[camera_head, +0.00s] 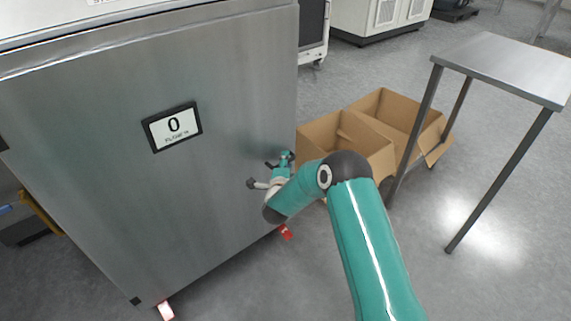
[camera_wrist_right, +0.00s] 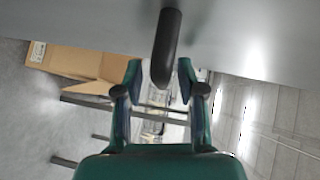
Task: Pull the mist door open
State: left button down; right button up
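The mist door appears to be the large brushed-steel front panel (camera_head: 215,90) at the left of the head view. It stands shut against its cabinet as far as I can see. My right gripper (camera_head: 268,170) is close to the panel's lower right side. In the right wrist view, a dark bar handle (camera_wrist_right: 168,45) comes from the grey panel and its end lies between the two fingers of my right gripper (camera_wrist_right: 160,84). The fingers are spread, with visible gaps on both sides of the handle. My left gripper is not in view.
A small display reading 0 (camera_head: 171,126) is on the panel. Open cardboard boxes (camera_head: 375,150) stand on the floor right of the cabinet. A steel table (camera_head: 505,65) stands further right. The floor in front of the cabinet is clear.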

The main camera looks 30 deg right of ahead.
jog(key=shift+w+d, duration=0.1)
jog(key=shift+d, duration=0.05)
grip_shut()
